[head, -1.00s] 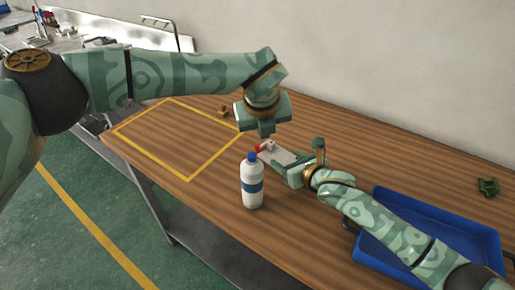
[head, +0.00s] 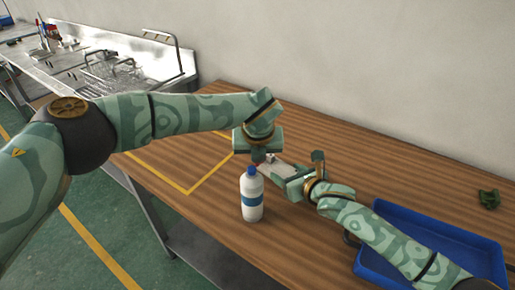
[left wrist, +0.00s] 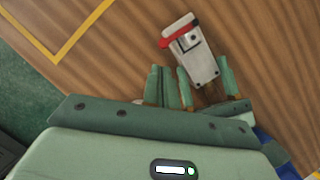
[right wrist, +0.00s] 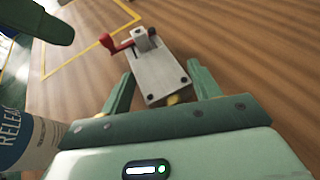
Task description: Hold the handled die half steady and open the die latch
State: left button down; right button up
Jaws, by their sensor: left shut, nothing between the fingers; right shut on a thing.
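The die (head: 285,166) is a pale grey metal block with a red latch (right wrist: 119,42) at its far end. It also shows in the left wrist view (left wrist: 199,62), where the red latch (left wrist: 180,40) lies across its end and sticks out to the left. My right gripper (head: 297,178) is shut on the die's near end, its fingers on either side in the right wrist view; brass shows at that end. My left gripper (head: 258,156) is shut and empty, fingers pointing down beside the latch end. Whether it touches the latch cannot be told.
A white bottle with a blue cap (head: 252,196) stands close in front of the die. A blue tray (head: 440,232) is at the right, partly behind my right arm. A green object (head: 489,198) lies behind it. A yellow taped outline (head: 205,182) marks the left table area.

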pick_arm(q)
jog(key=shift+x, duration=2.05)
jog(key=shift+w+a+m+h, duration=0.3)
jog(key=shift+a+m, duration=0.15)
jog(key=shift+m, duration=0.25)
jog(key=shift+w+a+m+h, duration=0.5)
jog(key=shift+w+a+m, duration=0.4)
jog(key=shift+m, duration=0.6)
jog(key=shift+w+a, duration=0.35)
jog(key=shift+w, duration=0.4)
jog(key=shift+w+a, duration=0.35)
jog(key=shift+w, duration=0.45)
jog(key=shift+d, duration=0.1)
jog(key=shift+s+d, duration=0.35)
jog(key=shift+d, duration=0.25)
jog(key=shift+r, duration=0.1)
